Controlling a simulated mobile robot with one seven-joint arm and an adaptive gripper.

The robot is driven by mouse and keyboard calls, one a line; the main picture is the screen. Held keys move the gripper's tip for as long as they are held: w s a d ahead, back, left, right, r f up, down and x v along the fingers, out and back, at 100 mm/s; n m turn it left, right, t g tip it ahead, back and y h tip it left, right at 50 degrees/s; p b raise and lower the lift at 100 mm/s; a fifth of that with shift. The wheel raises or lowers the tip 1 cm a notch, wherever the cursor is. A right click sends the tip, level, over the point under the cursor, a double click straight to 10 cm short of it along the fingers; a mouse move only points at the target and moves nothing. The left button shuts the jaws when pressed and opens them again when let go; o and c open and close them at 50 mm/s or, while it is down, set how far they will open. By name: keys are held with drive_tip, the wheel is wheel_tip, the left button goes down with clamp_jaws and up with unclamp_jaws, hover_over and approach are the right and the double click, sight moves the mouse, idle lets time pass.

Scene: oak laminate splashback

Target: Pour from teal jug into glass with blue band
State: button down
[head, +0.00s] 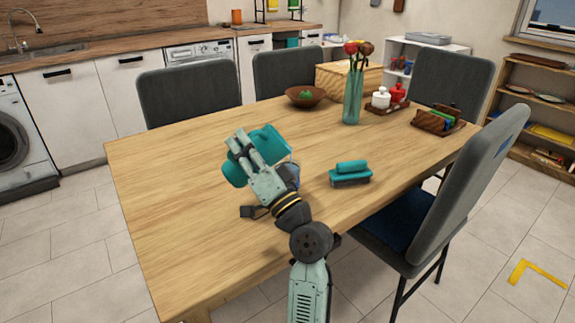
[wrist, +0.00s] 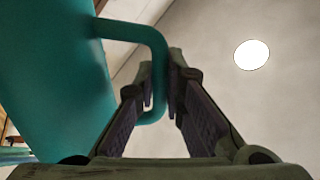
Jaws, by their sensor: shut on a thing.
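The teal jug (head: 270,140) is above the near middle of the table, tipped well over. My gripper (head: 240,140) is shut on its handle. In the wrist view the jug's body (wrist: 60,70) fills the left side, and its handle (wrist: 155,50) runs down between my gripper's fingers (wrist: 161,85). The glass with blue band (head: 293,172) shows only as a bluish sliver right of my gripper, mostly hidden by my gripper and the jug. I cannot tell whether the jug's rim is over it, or whether anything flows.
On the wooden table (head: 170,180), a teal and grey object (head: 350,173) lies to the right. Behind are a brown bowl (head: 305,96), a teal vase with roses (head: 353,100), a tray with pots (head: 383,103) and a wooden holder (head: 437,122). The table's left side is clear.

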sight(230, 157)
drive_tip(key=shift+t, duration=0.3)
drive_tip(key=shift+s+a+f+n+g+b, duration=0.1)
drive_tip(key=shift+s+f+n+g+b, duration=0.1)
drive_tip(key=shift+n+g+b, duration=0.5)
drive_tip(key=n+g, duration=0.1)
drive_tip(key=a+f+n+g+b, duration=0.1)
drive_tip(key=n, duration=0.1)
drive_tip(key=a+n+y+b, duration=0.1)
drive_tip(key=shift+s+f+g, duration=0.2)
drive_tip(key=shift+s+g, duration=0.15)
drive_tip(key=shift+g, duration=0.05)
drive_tip(key=shift+r, duration=0.2)
drive_tip(key=shift+a+f+n+b, duration=0.2)
drive_tip(key=shift+f+n+b, duration=0.1)
drive_tip(key=shift+f+b, duration=0.15)
drive_tip(key=a+f+n+g+h+b, duration=0.2)
drive_tip(key=a+f+n+h+b, duration=0.1)
drive_tip(key=f+n, duration=0.2)
drive_tip(key=shift+s+a+f+g+b, duration=0.3)
drive_tip(key=shift+a+f+b, duration=0.1)
drive_tip(key=shift+f, duration=0.55)
drive_tip(key=shift+s, duration=0.1)
